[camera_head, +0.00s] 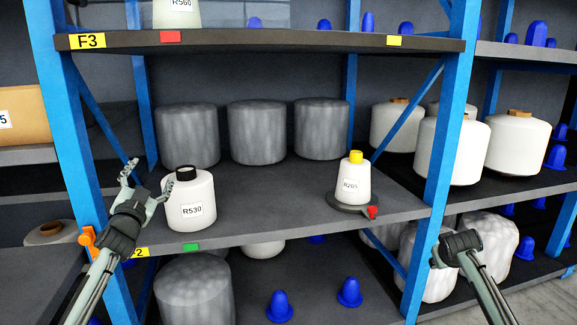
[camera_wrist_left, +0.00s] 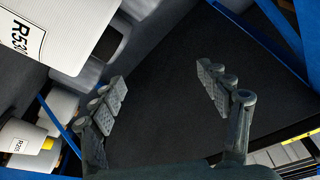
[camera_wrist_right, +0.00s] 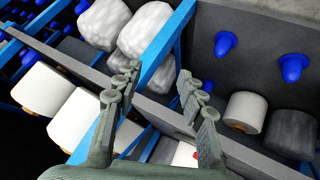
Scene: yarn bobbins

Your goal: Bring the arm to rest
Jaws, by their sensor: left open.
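My left gripper (camera_head: 143,182) is at the left end of the middle shelf, left of the white bobbin labelled R530 (camera_head: 190,205). Its fingers are apart with nothing between them; the left wrist view shows the same empty gap (camera_wrist_left: 165,92). The R530 bobbin stands upright with a black top, and part of it shows at the upper left of the left wrist view (camera_wrist_left: 60,35). My right gripper (camera_wrist_right: 160,95) has its fingers apart and empty in the right wrist view. In the head view its arm is low at the right, before the blue post, fingers hardly visible.
A white cone with a yellow top (camera_head: 355,180) stands on a dark round base with a red tag. Grey wrapped bobbins (camera_head: 258,132) line the back of the middle shelf (camera_head: 270,210). Blue posts (camera_head: 452,130) flank the shelf. Blue pegs (camera_head: 280,306) stand on the lower shelf.

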